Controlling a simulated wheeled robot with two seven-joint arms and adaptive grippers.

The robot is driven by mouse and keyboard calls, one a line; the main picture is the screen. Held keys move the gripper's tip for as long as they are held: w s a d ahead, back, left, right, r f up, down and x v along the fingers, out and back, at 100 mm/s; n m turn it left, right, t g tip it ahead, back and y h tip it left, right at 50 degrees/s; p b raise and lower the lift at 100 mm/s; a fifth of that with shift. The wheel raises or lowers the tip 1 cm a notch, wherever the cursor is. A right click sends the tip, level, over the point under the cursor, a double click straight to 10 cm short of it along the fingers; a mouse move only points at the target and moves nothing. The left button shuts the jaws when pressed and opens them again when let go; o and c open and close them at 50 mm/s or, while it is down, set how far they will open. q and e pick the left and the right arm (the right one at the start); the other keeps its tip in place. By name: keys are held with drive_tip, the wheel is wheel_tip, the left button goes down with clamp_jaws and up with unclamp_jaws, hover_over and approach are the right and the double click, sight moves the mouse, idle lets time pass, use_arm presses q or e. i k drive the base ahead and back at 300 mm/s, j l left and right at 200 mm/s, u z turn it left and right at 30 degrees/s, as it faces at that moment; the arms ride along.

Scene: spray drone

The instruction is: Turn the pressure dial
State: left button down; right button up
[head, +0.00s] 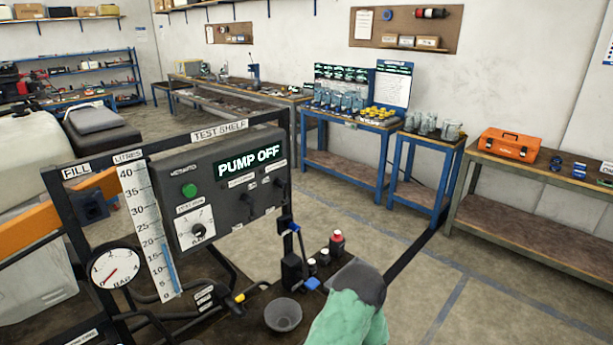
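The pressure dial (198,230) is a small dark knob on a white scale plate, low on the left of a dark grey control box (228,178). The box's display (250,161) reads "PUMP OFF", and a green button (189,190) sits above the dial. A round white gauge marked BAR (115,267) is mounted lower left, its red needle pointing down-left. The numbers on the dial's plate are too small to read surely. Neither of my grippers shows, and nothing visible touches the dial.
A litre scale (150,232) stands left of the box. A dark bowl (283,315), a red-capped bottle (337,243) and a blue-handled valve (312,284) are below right. A green, dark-topped form (350,312) at the bottom hides part of the shelf. Workbenches line the walls.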

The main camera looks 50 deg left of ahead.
sight(198, 230)
drive_tip(key=j+u, duration=0.15)
drive_tip(key=u, duration=2.05)
